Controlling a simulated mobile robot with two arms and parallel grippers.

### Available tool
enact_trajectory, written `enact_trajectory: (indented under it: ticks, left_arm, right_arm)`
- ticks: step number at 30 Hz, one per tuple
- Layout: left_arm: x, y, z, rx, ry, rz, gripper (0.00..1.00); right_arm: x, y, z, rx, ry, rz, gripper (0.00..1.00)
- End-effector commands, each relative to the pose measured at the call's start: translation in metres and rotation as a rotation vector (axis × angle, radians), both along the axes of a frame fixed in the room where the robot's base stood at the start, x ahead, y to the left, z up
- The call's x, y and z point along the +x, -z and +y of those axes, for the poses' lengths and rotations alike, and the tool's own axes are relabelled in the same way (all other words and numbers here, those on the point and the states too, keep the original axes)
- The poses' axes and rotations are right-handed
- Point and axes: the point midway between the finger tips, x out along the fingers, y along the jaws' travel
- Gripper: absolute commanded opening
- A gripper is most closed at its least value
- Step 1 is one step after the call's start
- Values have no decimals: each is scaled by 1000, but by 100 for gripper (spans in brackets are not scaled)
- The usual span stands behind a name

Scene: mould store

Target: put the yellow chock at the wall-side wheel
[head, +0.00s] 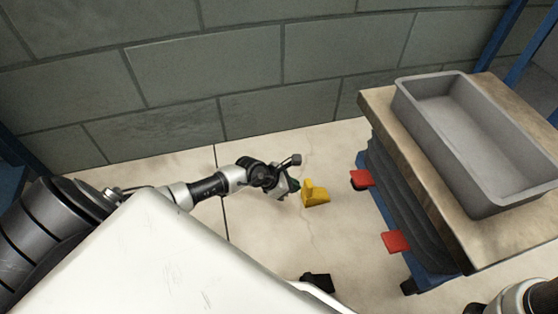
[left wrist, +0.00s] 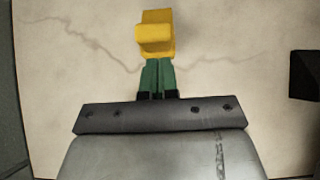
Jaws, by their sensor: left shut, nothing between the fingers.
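The yellow chock (head: 315,194) lies on the pale floor to the left of a blue lift cart (head: 436,284). It also shows at the top middle of the left wrist view (left wrist: 156,34). My left gripper (head: 296,186) is low by the chock's left side, with its green fingertips (left wrist: 157,75) shut and empty, close against the chock's near edge. I cannot tell whether they touch it. The cart's wall-side wheel (head: 357,184) is dark and mostly hidden below a red pedal (head: 363,178). My right gripper is not in view.
A grey tray (head: 480,202) stands on the cart's wooden top (head: 388,122). A second red pedal (head: 397,242) sticks out nearer me, above another wheel (head: 409,287). A black object (head: 318,281) is on the floor nearer me. A block wall (head: 200,70) runs behind. Floor between chock and cart is clear.

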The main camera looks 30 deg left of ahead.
Motion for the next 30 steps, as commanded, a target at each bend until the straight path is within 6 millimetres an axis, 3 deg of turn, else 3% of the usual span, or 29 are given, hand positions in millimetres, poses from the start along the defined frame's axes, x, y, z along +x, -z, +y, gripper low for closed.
enact_trajectory:
  ticks: [4, 18, 30]
  left_arm:
    - [10, 1, -9, -2, 0, 0, 0]
    - [16, -1, -14, -2, -1, 1, 0]
    - [75, -1, -67, -1, 0, 1, 0]
  right_arm:
    - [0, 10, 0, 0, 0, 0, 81]
    - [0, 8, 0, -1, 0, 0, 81]
    - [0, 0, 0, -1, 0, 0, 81]
